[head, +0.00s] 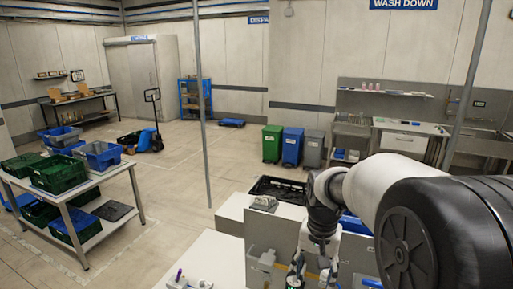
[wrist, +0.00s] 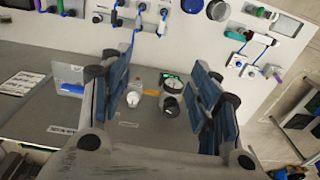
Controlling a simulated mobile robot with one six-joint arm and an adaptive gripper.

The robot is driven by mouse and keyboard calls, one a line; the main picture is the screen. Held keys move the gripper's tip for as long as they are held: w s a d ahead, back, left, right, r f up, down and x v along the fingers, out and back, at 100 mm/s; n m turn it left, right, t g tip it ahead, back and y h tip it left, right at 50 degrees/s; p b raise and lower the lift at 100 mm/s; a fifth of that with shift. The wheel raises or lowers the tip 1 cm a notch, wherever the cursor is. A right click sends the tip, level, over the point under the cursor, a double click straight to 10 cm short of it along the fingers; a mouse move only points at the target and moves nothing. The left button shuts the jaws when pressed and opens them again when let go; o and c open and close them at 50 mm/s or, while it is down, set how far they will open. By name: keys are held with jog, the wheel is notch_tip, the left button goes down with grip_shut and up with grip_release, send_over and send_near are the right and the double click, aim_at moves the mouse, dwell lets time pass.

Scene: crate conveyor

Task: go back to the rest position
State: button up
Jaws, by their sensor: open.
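My gripper (head: 312,278) hangs at the lower middle of the head view, its lower end near the bottom edge. In the wrist view my gripper (wrist: 163,85) has its two blue-padded fingers wide apart, with nothing held between them. Below and between the fingers lies a grey surface (wrist: 60,113) bearing a dark round item with a green part (wrist: 172,84) and a small white knob (wrist: 135,98). I cannot tell whether the fingers touch anything.
A black crate (head: 262,184) stands beyond my arm. A pale worktop (head: 215,262) with small items is left of my gripper. A table (head: 117,187) with green and blue crates is at left. A thin grey post (head: 204,130) rises mid-room; open floor (head: 160,220) lies around it.

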jog(key=s+f+n+t+b, duration=0.2)
jog(key=s+f+b, duration=0.4)
jog(key=s+b, duration=0.3)
jog(key=s+f+n+t+b, duration=0.2)
jog(key=s+f+b, duration=0.4)
jog(key=s, duration=0.8)
jog(key=b, duration=0.3)
jog(key=shift+s+n+b, duration=0.3)
jog(key=shift+b, duration=0.05)
jog(key=shift+c, duration=0.5)
